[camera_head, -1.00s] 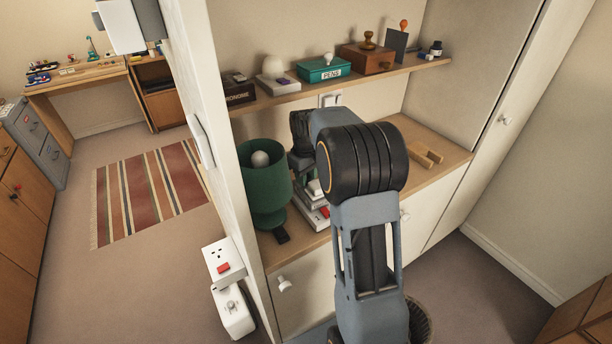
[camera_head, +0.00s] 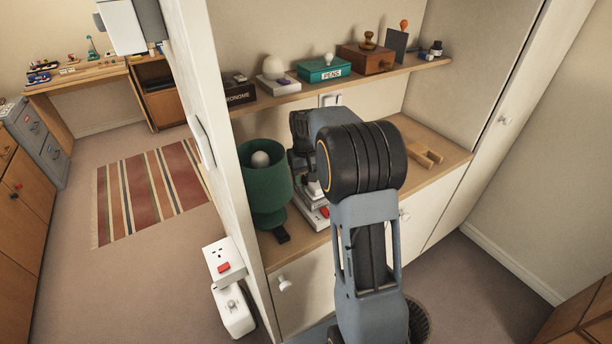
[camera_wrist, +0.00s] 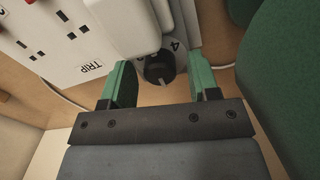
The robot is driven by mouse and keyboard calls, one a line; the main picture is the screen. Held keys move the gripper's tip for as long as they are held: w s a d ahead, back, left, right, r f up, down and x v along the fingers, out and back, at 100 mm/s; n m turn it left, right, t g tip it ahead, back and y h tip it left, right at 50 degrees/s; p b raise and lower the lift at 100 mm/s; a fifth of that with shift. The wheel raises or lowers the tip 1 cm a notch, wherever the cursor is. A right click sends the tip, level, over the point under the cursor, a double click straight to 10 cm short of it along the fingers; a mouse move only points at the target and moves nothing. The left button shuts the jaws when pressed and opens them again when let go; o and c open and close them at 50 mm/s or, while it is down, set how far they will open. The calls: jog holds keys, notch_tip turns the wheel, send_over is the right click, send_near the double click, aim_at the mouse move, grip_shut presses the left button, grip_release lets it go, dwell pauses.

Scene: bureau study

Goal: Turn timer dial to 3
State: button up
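The timer dial (camera_wrist: 160,68) is a small round black knob with a pale pointer mark, in the upper middle of the wrist view. A "4" is printed on the pale face beside it; other numbers are hidden or unclear. My gripper (camera_wrist: 161,76) is open, with one green finger on each side of the dial in the picture. Gaps show between the fingers and the knob, and I see no contact. In the head view my arm hides the dial, and the wrist (camera_head: 303,150) is over the cabinet top beside the green lamp.
The green lamp (camera_head: 266,190) stands close left of my wrist; a large green shape fills the wrist view's right side. A white socket unit marked "TRIP" (camera_wrist: 60,45) lies beside the dial. The shelf (camera_head: 400,72) with several objects is above. A wooden piece (camera_head: 427,156) lies right.

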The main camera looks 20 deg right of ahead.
aim_at(305, 177)
notch_tip(305, 177, up, 14)
jog(key=shift+a+f, duration=0.1)
jog(key=shift+a, duration=0.05)
dwell(0.7)
dwell(0.4)
